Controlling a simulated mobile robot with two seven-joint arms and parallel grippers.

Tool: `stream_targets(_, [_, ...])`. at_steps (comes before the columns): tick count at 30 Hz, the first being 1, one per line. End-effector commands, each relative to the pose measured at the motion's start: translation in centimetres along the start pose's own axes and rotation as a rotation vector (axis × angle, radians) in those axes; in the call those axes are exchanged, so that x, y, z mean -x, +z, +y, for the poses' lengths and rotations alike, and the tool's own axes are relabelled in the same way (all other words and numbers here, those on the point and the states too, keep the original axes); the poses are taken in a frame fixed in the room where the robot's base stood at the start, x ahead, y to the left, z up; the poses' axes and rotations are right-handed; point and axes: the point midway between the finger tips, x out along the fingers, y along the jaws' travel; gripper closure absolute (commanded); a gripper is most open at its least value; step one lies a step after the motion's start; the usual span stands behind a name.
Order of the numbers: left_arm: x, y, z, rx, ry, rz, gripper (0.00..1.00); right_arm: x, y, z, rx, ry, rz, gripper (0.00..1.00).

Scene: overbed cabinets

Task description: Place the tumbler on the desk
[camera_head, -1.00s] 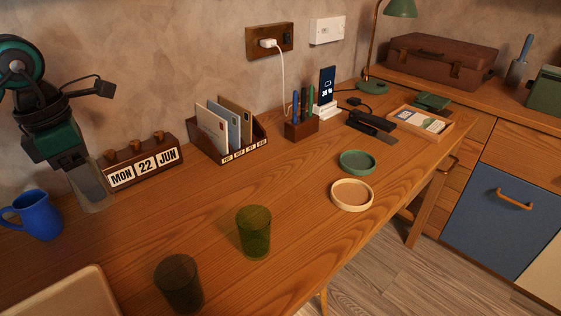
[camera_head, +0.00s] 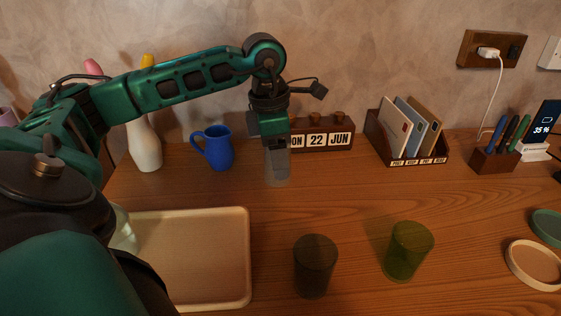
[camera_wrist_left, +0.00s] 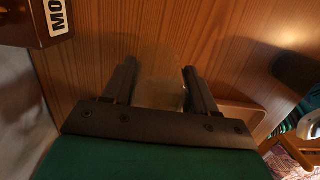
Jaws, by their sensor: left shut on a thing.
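My left gripper (camera_head: 277,148) points down and is shut on a clear tumbler (camera_head: 278,172), just in front of the left end of the date block. The tumbler is upright, with its base at or just above the wooden desk (camera_head: 350,200); I cannot tell whether it touches. In the left wrist view the clear tumbler (camera_wrist_left: 160,78) shows faintly between the two fingers (camera_wrist_left: 158,92). A dark grey tumbler (camera_head: 315,266) and a green tumbler (camera_head: 407,251) stand upright on the desk nearer the front. My right gripper is not in view.
A beige tray (camera_head: 205,250) lies front left. A blue mug (camera_head: 217,148) and a white vase (camera_head: 145,147) stand behind it. The date block (camera_head: 325,135), letter holder (camera_head: 405,135) and pen holder (camera_head: 494,158) line the wall. Coasters (camera_head: 537,262) lie at right. Mid-desk is clear.

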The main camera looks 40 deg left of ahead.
Motion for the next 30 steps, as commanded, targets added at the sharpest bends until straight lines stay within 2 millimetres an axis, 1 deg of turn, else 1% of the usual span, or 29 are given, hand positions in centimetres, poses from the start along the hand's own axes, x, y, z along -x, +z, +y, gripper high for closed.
stream_targets(1, [-1.3, -0.2, 0.0, 0.0, -0.002, 0.002, 0.75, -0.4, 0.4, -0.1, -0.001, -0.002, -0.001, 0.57])
stream_targets(3, [-2.3, -0.3, 0.0, 0.001, -0.001, 0.002, 0.75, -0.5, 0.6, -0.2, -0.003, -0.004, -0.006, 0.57])
stream_targets(5, [-2.8, -0.4, 0.0, 0.001, 0.0, 0.001, 0.75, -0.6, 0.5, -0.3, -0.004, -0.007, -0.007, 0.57])
stream_targets(11, [-3.0, -0.4, 0.0, 0.0, 0.001, -0.001, 0.75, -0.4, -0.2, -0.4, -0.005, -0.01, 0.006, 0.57])
stream_targets(18, [-3.5, -0.4, 0.0, 0.0, 0.0, 0.0, 0.75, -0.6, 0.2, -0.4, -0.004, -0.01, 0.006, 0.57])
stream_targets(19, [-3.4, -0.4, 0.0, 0.0, 0.0, 0.0, 0.41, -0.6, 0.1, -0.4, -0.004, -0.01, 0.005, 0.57])
stream_targets(26, [-3.3, -0.4, 0.0, 0.0, 0.0, 0.0, 0.19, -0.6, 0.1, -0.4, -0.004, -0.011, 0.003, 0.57])
stream_targets(27, [-3.3, -0.4, 0.0, 0.0, 0.0, 0.0, 0.17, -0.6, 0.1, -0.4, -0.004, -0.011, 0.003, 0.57])
stream_targets(30, [-3.3, -0.4, 0.0, 0.0, 0.0, 0.0, 0.17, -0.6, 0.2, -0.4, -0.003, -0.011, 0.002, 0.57])
